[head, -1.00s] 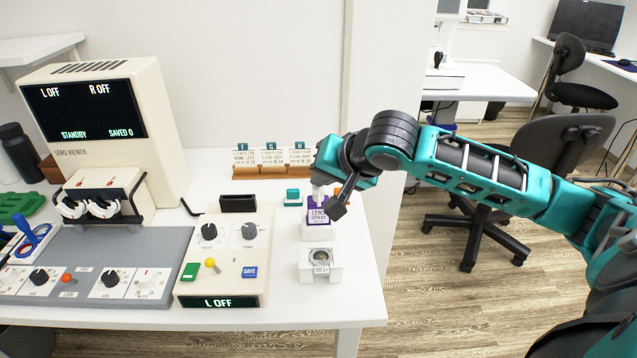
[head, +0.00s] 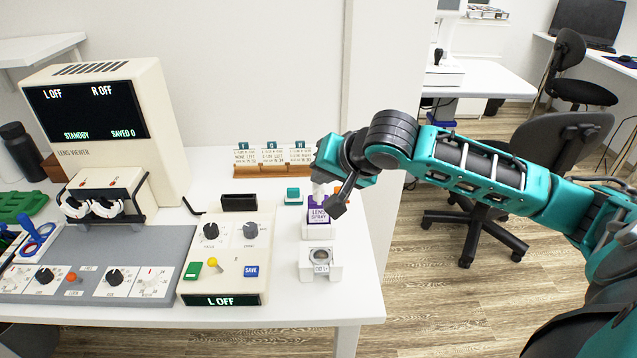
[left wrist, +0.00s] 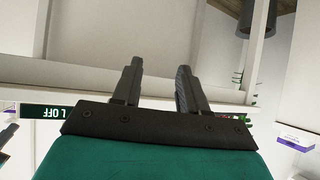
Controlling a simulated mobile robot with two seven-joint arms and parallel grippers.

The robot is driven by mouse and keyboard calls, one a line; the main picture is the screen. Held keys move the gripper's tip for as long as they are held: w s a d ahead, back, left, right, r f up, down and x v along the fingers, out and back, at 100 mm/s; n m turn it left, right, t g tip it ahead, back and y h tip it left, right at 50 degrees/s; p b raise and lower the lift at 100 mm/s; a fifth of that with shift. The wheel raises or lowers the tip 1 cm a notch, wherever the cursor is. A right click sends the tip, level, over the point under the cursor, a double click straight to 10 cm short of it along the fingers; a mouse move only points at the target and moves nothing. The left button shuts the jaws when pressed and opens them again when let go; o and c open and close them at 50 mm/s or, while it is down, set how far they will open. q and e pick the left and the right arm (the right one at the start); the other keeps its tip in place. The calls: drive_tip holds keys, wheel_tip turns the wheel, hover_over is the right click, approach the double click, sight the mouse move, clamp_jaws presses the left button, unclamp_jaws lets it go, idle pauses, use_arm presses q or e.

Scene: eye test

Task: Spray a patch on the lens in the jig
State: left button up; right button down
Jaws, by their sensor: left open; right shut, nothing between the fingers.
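The lens spray (head: 318,216), a purple and white bottle with a "LENS SPRAY" label, stands upright on a white block on the table. Its top is partly hidden by my right gripper (head: 337,208), which is shut and empty close beside it; I cannot tell if they touch. The white jig (head: 321,274) stands just in front, with a round lens (head: 320,256) in it. I see no clear patch on the lens at this size. In the left wrist view my left gripper (left wrist: 160,70) is open and empty. A purple and white item (left wrist: 296,139), probably the spray, shows at that view's right edge.
Left of the jig is a control box (head: 222,257) reading "L OFF". The lens viewer (head: 105,120) shows "STANDBY". A card rack (head: 272,170) and a teal-topped block (head: 293,195) stand behind. The table's right edge is close to the jig.

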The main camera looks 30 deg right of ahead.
sight(323, 188)
wheel_tip(323, 188, up, 2)
drive_tip(key=p, duration=0.3)
drive_tip(key=shift+r, duration=0.25)
drive_tip(key=shift+r+p, duration=0.25)
drive_tip(key=shift+p, duration=0.2)
wheel_tip(323, 188, up, 3)
drive_tip(key=p, duration=0.4)
drive_tip(key=shift+r, duration=0.1)
use_arm(q)
drive_tip(key=shift+y, duration=0.3)
drive_tip(key=r, duration=0.2)
drive_tip(key=a+r, duration=0.1)
drive_tip(key=r, duration=0.2)
drive_tip(key=shift+s+a+r, duration=0.15)
drive_tip(key=shift+s+r, duration=0.2)
drive_tip(key=shift+s, duration=0.05)
